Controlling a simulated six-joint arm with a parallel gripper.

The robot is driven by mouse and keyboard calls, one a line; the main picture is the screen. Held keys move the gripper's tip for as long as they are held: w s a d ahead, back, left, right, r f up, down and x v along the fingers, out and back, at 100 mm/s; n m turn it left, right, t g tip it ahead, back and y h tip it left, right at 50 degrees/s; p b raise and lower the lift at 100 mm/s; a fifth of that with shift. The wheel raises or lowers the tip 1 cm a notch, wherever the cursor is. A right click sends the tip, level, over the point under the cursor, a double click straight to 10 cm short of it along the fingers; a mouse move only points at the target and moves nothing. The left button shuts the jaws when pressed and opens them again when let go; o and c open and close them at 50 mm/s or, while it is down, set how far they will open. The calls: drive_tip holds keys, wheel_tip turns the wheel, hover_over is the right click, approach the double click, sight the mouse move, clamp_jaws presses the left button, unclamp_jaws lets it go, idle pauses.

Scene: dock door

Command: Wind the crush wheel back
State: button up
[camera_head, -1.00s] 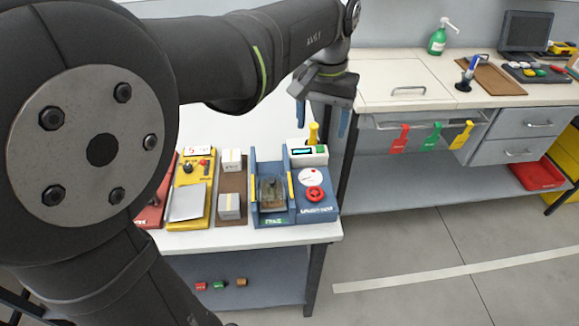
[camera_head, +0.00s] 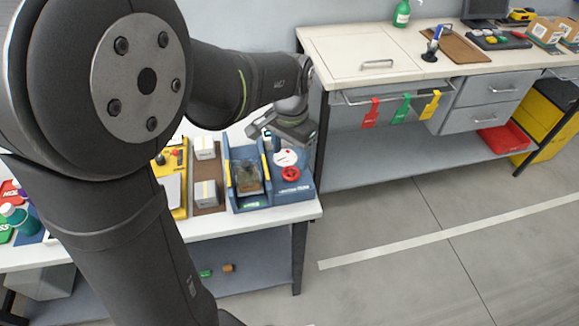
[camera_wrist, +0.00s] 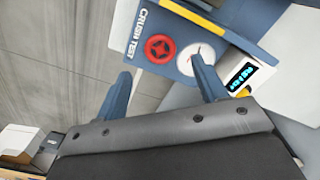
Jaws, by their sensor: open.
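The crush wheel is a small red handwheel (camera_head: 290,173) on the blue crush test station (camera_head: 293,190) near the table's right edge. The wheel also shows in the wrist view (camera_wrist: 160,48), flat on the blue panel beside a white round dial (camera_wrist: 195,57). My gripper (camera_wrist: 165,88) is open and empty, its two blue fingers apart, pointing toward the panel with the wheel beyond and between them. In the head view my gripper (camera_head: 275,140) hangs above the back of the station. A brown box sits in the press bay (camera_head: 247,178) left of the wheel.
A display box (camera_wrist: 247,75) with lit digits stands close to one finger in the wrist view. White boxes (camera_head: 206,192) stand left of the station. A bench (camera_head: 410,80) with colored tags is to the right, across open floor.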

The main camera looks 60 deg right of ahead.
sight(291, 172)
wheel_tip(291, 172, down, 6)
drive_tip(key=shift+f, duration=0.2)
drive_tip(key=shift+c, duration=0.3)
drive_tip(key=c, duration=0.9)
